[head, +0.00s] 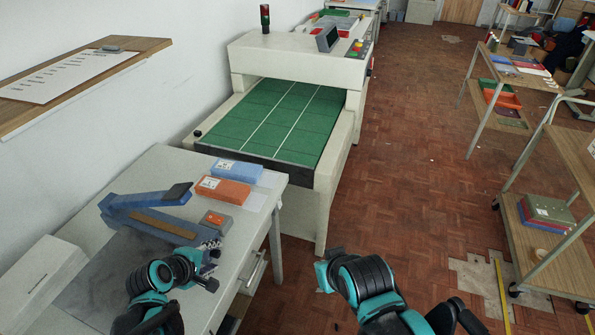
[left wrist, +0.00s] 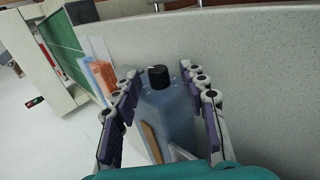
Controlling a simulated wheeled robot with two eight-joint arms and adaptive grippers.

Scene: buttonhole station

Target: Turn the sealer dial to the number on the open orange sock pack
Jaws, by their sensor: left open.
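The blue sealer (head: 150,217) lies on the grey table, its dark-tipped arm raised. In the left wrist view its blue body (left wrist: 170,115) carries a black dial (left wrist: 158,76). My left gripper (head: 209,256) is at the sealer's near right end. In the left wrist view its fingers (left wrist: 160,78) are apart, one on each side of the dial, with gaps showing. The dial is not clear in the head view. The orange sock pack (head: 229,192) lies behind the sealer with a white label; its number is unreadable. My right gripper (head: 326,272) is off the table's right side, its fingers unclear.
A blue pack (head: 237,170) lies behind the orange one. A small grey and orange item (head: 215,222) sits close to the sealer. A white box (head: 41,284) stands at the table's left. A machine with a green belt (head: 270,116) stands behind.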

